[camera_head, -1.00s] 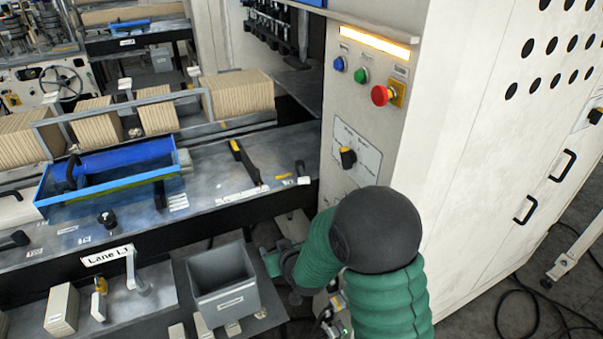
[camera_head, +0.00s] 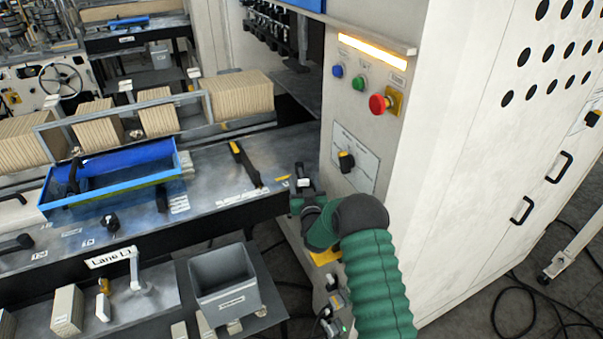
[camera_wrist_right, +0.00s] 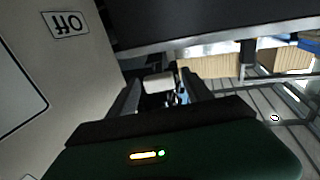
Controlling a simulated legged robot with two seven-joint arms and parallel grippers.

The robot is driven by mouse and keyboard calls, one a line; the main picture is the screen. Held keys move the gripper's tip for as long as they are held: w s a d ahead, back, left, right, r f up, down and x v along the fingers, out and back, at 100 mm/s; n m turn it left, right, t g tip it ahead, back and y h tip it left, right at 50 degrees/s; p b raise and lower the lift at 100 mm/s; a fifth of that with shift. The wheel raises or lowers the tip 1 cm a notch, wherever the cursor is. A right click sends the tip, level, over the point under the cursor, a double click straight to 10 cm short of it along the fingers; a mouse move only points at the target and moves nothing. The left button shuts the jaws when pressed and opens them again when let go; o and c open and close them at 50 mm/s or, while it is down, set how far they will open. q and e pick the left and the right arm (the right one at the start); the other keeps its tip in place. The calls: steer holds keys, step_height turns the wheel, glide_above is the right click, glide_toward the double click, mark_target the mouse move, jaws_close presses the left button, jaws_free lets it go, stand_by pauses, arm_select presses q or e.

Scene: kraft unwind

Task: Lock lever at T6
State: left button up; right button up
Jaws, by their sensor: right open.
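My right gripper (camera_head: 303,174) is at the right end of the grey worktop, close to the white cabinet. It is open; the wrist view shows its two fingers (camera_wrist_right: 160,92) apart, with a pale block (camera_wrist_right: 159,82) seen between them. I cannot tell whether they touch it. The small black lever at that end of the worktop is now hidden behind the gripper. A longer black lever with a yellow end (camera_head: 244,163) lies on the worktop to the left. The small labels are too blurred to find T6. My left gripper is not in view.
The cabinet (camera_head: 400,130) stands right of my gripper, with a black selector knob (camera_head: 346,161) and a red stop button (camera_head: 379,104). A blue tray (camera_head: 110,180) sits on the worktop. A grey bin (camera_head: 224,280) stands below. An OFF label (camera_wrist_right: 65,24) is upper left in the wrist view.

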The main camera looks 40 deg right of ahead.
mark_target(301, 176)
steer(key=x, duration=0.2)
steer(key=shift+w+d, duration=0.3)
steer(key=shift+d, duration=0.05)
steer(key=shift+w, duration=0.35)
steer(key=shift+a, duration=0.1)
steer(key=shift+c, duration=1)
steer(key=shift+s, duration=0.1)
jaws_close()
